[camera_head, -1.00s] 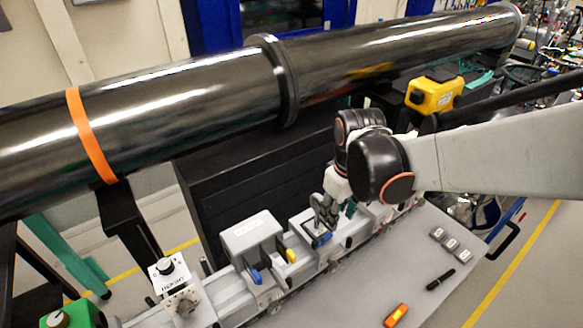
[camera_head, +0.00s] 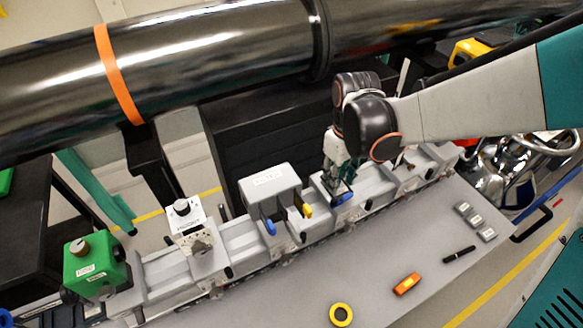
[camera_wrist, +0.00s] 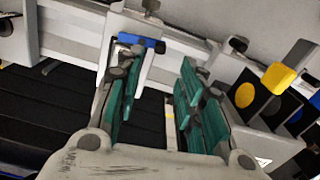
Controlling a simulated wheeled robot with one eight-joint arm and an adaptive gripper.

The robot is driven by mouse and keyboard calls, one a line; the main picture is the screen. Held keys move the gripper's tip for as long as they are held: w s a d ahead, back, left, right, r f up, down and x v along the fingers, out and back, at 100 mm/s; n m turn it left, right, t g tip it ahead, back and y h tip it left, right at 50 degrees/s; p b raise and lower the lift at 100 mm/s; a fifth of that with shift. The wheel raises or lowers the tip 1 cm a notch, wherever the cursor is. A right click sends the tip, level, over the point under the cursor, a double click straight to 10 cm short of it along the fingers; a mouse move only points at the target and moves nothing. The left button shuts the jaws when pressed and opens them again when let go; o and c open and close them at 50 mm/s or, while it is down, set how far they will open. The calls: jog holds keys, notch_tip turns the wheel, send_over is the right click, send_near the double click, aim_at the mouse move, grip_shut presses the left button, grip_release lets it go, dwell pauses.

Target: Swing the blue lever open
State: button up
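A blue lever (camera_head: 345,198) sits on a grey and white carrier on the rail, right of the grey box mount. It also shows in the wrist view (camera_wrist: 146,43) as a short blue bar lying roughly crosswise at the top of a white bracket. My gripper (camera_head: 342,183) is down at this carrier in the head view. In the wrist view my gripper (camera_wrist: 157,80) has its two teal-padded fingers spread wide with nothing between them. The left finger's tip is close to the blue bar; I cannot tell whether they touch.
The grey box mount (camera_head: 269,180) has a second blue part (camera_head: 268,226) and a yellow part (camera_head: 306,210). A white-topped mount (camera_head: 189,215) and green box (camera_head: 91,265) stand left along the rail. A black pipe (camera_head: 200,55) runs behind. Tape, an orange tool and a pen lie in front.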

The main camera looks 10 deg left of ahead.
aim_at(334, 200)
notch_tip(334, 200, down, 9)
jog(key=b, duration=0.5)
jog(key=shift+r, duration=0.1)
jog(key=shift+c, duration=0.6)
grip_shut()
